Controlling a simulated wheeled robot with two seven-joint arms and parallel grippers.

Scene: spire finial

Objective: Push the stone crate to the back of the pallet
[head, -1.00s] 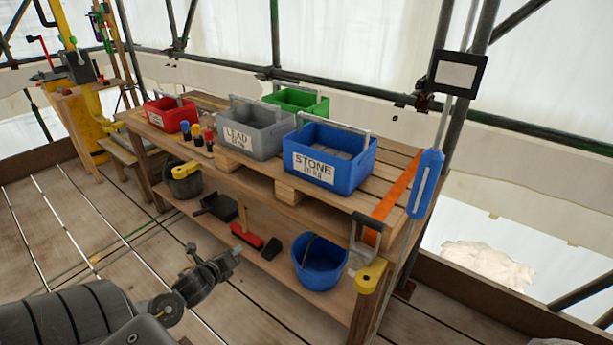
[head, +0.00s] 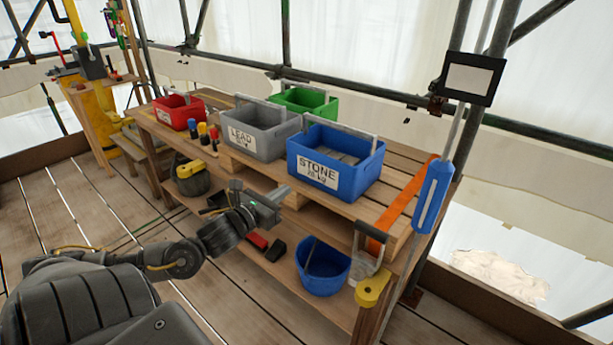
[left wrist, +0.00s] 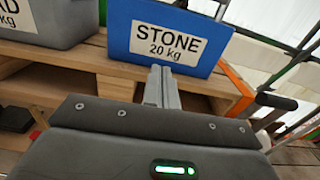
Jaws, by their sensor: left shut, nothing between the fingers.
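The stone crate (head: 335,164) is a blue open box with a grey handle and a white label reading STONE. It stands at the front right of the wooden pallet (head: 392,213) on the bench and also shows in the left wrist view (left wrist: 177,32). My left gripper (head: 281,192) is shut and empty, in front of the pallet's front edge and short of the crate. In the left wrist view its closed fingers (left wrist: 162,86) point at the crate's front face, below the label; whether they touch cannot be told for certain there. My right gripper is not in view.
A grey lead crate (head: 258,130) stands left of the stone crate, a green crate (head: 304,100) behind, and a red box (head: 178,112) further left. A blue bucket (head: 322,268) sits on the lower shelf.

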